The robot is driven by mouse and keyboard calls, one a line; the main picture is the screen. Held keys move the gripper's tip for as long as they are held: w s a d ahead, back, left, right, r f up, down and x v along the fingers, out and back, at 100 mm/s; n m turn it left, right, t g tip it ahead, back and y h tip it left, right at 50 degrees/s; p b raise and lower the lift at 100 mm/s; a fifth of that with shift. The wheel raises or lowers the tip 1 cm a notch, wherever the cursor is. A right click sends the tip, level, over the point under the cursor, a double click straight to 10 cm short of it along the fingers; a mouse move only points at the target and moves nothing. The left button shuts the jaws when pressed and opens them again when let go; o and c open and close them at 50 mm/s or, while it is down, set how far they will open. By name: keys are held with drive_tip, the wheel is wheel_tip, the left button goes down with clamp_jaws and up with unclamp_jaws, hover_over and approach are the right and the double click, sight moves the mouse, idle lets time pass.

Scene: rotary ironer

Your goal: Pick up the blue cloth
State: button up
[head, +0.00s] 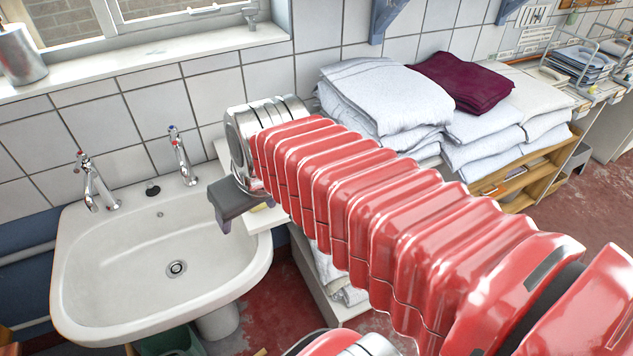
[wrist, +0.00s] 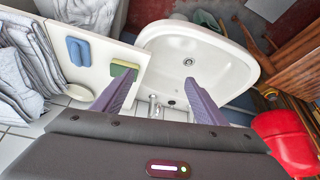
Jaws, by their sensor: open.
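The blue cloth (wrist: 77,50) looks like a small folded piece lying flat on a white shelf (wrist: 99,52) left of the sink in the wrist view. In the head view my arm hides it. My gripper (wrist: 160,78) is open and empty, with its two purple-grey fingers spread over the sink's tap edge. The cloth lies to the left of the left finger, apart from it. In the head view, a dark finger (head: 229,203) shows just right of the sink.
A green and yellow sponge (wrist: 122,72) lies between the cloth and the sink (wrist: 205,48). A round pale dish (wrist: 80,92) is close by. Stacks of folded towels (head: 385,95) and a maroon cloth (head: 462,80) stand behind my arm. Taps (head: 95,180) rise at the sink's back.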

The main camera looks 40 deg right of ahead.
drive_tip(key=shift+o, duration=1.3)
drive_tip(key=w+d+f+m, duration=0.1)
drive_tip(key=w+d, duration=0.5)
drive_tip(key=d, duration=0.7)
drive_tip(key=shift+f+m+g+h, duration=0.2)
drive_tip(key=shift+m+g+h, duration=0.1)
drive_tip(key=shift+g, duration=0.1)
drive_tip(key=w+d+f+m, duration=0.1)
drive_tip(key=d+f, duration=0.2)
drive_tip(key=d, duration=0.9)
drive_tip(key=shift+d, duration=0.25)
drive_tip(key=x, duration=0.8)
drive_tip(key=shift+w+f, duration=0.1)
drive_tip(key=shift+f, duration=0.2)
drive_tip(key=shift+s+x, duration=0.2)
drive_tip(key=shift+x, duration=2.4)
drive_tip(key=shift+d, duration=0.2)
